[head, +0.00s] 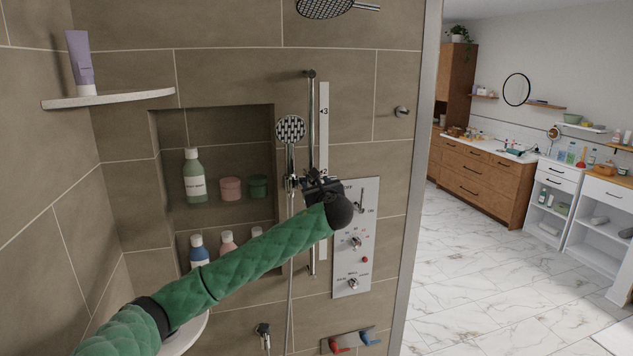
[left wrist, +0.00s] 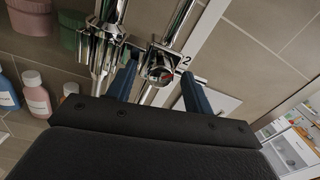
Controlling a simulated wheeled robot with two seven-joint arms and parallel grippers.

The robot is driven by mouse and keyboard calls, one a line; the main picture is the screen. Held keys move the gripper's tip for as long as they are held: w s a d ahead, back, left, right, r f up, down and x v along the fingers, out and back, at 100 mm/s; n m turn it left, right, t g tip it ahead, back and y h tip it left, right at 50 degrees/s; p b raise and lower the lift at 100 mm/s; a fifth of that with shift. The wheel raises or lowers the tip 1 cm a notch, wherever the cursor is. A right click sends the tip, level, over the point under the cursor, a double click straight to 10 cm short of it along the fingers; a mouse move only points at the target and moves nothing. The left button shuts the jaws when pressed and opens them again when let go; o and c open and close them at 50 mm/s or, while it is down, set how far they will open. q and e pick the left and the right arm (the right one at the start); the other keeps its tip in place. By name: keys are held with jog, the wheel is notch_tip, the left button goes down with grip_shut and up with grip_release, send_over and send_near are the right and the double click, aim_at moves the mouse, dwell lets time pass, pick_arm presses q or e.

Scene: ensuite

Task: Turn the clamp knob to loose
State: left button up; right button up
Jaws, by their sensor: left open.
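The clamp knob (left wrist: 158,70) is a round chrome end with a small red mark, on the slider of the vertical shower rail (head: 311,110). In the left wrist view it sits between the two blue fingers of my left gripper (left wrist: 160,76). The fingers are open, one on each side of it; I cannot tell whether either touches. In the head view my left gripper (head: 320,185) is at the slider and hides most of the knob. The hand shower (head: 290,130) hangs in its holder just left of the rail. My right gripper is not in view.
A scale strip (head: 324,110) runs beside the rail, and a control panel (head: 362,265) with knobs is to the right. A niche (head: 230,120) with bottles and jars is left. Below are a shelf edge, hose and red and blue taps (head: 348,341).

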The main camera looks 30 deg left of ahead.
pick_arm(q)
jog(key=c, duration=1)
pick_arm(e)
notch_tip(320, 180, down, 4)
jog(key=b, duration=0.4)
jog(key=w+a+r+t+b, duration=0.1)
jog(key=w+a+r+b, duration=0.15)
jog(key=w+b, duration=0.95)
pick_arm(q)
jog(key=shift+n+y+b, duration=0.4)
jog(key=shift+n+b, duration=0.65)
jog(key=shift+n, duration=8.35)
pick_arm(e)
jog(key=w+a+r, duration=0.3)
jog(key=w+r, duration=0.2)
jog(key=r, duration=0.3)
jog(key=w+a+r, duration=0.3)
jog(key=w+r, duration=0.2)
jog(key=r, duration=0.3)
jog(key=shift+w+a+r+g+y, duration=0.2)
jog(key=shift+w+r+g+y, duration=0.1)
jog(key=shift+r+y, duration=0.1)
